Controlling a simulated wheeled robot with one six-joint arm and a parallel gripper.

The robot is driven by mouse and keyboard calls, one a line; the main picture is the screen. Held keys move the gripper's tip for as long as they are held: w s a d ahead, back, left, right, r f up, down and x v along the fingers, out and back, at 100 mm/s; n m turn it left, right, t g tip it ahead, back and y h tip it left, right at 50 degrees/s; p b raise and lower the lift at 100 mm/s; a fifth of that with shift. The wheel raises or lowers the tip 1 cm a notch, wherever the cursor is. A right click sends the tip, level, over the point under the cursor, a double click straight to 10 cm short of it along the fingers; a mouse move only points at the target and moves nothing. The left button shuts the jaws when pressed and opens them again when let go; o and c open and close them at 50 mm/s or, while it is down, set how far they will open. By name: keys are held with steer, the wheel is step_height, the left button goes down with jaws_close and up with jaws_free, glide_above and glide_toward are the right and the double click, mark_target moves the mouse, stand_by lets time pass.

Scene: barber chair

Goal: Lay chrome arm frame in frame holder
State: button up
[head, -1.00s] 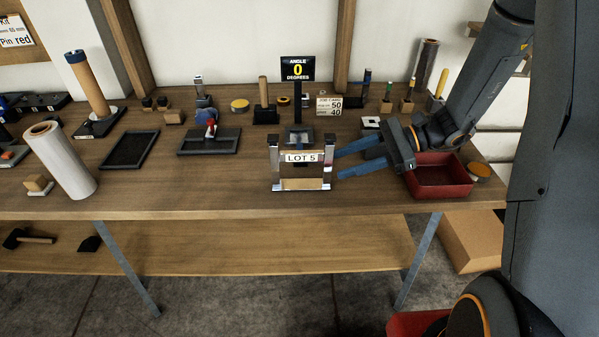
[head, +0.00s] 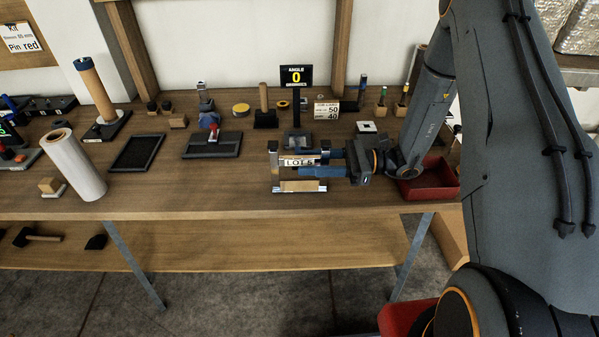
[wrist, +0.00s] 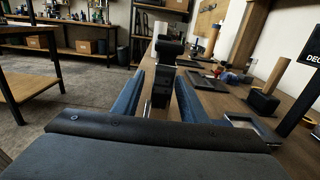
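The chrome arm frame (head: 275,172) stands upright near the front edge of the bench, with a LOT 5 label across it. My gripper (head: 308,167) reaches in from the right, its blue fingers spread at the frame's right side. In the wrist view my gripper (wrist: 160,100) has its fingers apart, with dark parts and a chrome strip showing between them; contact is unclear. No thing is clearly marked as the frame holder. A black base with a blue and red clamp (head: 212,146) and a flat black tray (head: 137,153) lie to the left.
A red bin (head: 430,182) sits to the right, below my arm. Bench surface between roll and frame is clear.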

steer(key=shift+a+p, duration=0.4)
steer(key=shift+a, duration=1.05)
steer(key=shift+c, duration=0.4)
jaws_close()
steer(key=shift+w+r, duration=0.1)
